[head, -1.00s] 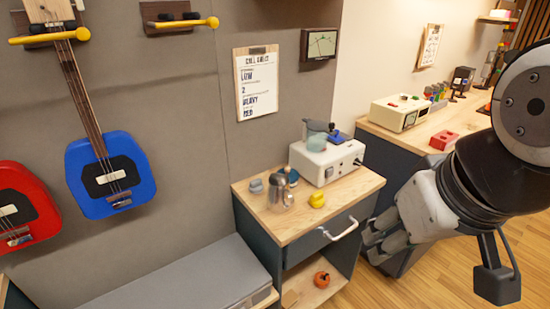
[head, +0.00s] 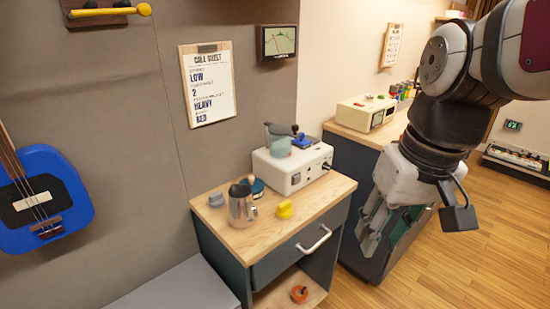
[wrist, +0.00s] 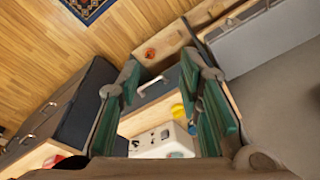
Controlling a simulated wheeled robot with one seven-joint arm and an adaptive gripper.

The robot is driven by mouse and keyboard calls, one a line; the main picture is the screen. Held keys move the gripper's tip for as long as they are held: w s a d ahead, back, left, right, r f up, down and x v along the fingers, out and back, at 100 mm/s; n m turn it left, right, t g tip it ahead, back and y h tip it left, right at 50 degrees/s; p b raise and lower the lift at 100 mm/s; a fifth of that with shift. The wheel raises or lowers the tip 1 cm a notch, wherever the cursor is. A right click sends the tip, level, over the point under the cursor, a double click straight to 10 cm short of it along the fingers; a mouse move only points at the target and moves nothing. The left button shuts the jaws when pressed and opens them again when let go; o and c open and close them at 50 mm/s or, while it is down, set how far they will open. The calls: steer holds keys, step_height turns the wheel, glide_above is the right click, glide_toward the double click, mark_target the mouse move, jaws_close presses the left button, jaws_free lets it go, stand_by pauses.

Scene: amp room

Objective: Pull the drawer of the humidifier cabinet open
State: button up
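The humidifier cabinet (head: 225,262) is a dark cabinet with a light wood top against the grey wall. Its drawer (head: 290,257) is shut and has a pale bar handle (head: 314,240) on the front. The drawer front also shows in the wrist view (wrist: 158,88), between my fingers. My gripper (head: 370,238) hangs to the right of the handle in the head view, apart from it. In the wrist view my gripper (wrist: 165,95) has its green-padded fingers spread wide, with nothing between them.
On the cabinet top are a white device (head: 292,165), a metal pitcher (head: 242,206), a yellow object (head: 284,209) and a grey object (head: 216,200). An orange object (head: 299,293) lies on the open shelf below. A second dark counter (head: 345,165) stands to the right; a bench (head: 180,290) is at left.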

steer(key=w+f+g+y+b, duration=0.4)
steer(key=w+f+b, duration=0.4)
steer(key=w+f, duration=0.5)
steer(key=t+y+b, duration=0.5)
steer(key=y+b, duration=1)
steer(key=b, duration=0.3)
glide_toward(320, 241)
steer(key=b+x, duration=0.1)
steer(key=x, duration=0.2)
steer(key=b+x, duration=0.1)
steer(key=x, duration=0.2)
steer(key=b+x, duration=0.1)
steer(key=x, duration=0.2)
steer(key=shift+a+f, duration=0.3)
steer(key=shift+a, duration=0.15)
jaws_close()
